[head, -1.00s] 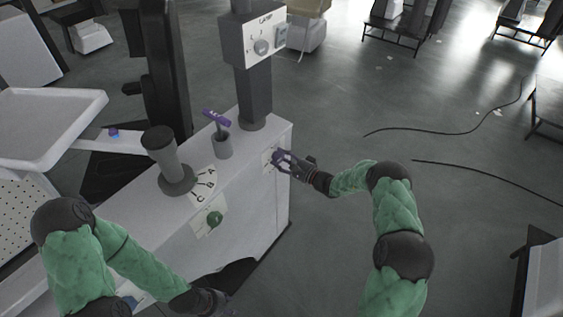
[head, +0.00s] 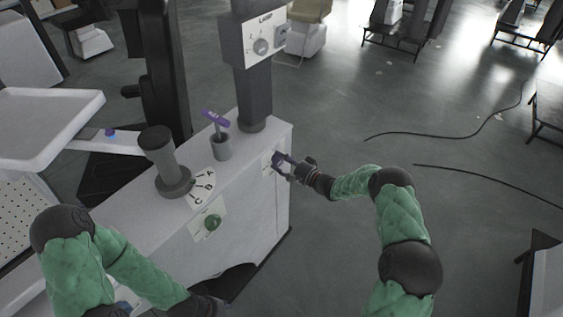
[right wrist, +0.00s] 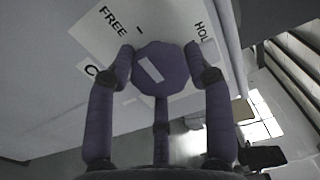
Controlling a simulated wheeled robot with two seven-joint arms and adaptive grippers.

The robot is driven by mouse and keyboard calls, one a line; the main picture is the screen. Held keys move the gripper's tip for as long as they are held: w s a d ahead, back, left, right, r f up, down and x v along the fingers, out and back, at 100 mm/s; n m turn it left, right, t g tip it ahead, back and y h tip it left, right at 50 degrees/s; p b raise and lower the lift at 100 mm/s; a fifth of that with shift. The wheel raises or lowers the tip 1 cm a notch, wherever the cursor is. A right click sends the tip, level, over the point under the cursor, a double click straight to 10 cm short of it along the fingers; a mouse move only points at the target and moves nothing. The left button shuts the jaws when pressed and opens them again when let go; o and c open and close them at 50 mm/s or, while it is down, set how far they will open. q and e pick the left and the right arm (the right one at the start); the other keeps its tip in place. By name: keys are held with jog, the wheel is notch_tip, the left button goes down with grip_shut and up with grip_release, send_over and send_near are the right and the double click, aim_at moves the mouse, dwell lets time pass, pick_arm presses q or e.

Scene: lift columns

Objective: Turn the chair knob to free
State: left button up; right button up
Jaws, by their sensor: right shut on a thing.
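The chair knob (right wrist: 162,68) is a purple, many-sided knob with a white mark on its face, seen in the right wrist view. Behind it is a white label plate (right wrist: 95,45) with the words FREE at upper left and HOL(D) at upper right. The white mark slants, its upper end toward the FREE side. My right gripper (right wrist: 165,72) is shut on the knob, one finger on each side and a third below. My left gripper (head: 208,306) is at the bottom edge, mostly cut off.
A white tray (head: 50,150) is at left. The floor on the right is open, with dark cables.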

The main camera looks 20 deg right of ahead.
jog(key=o, duration=1.1)
jog(key=shift+o, duration=0.2)
jog(key=v, duration=1.2)
jog(key=shift+f, duration=0.1)
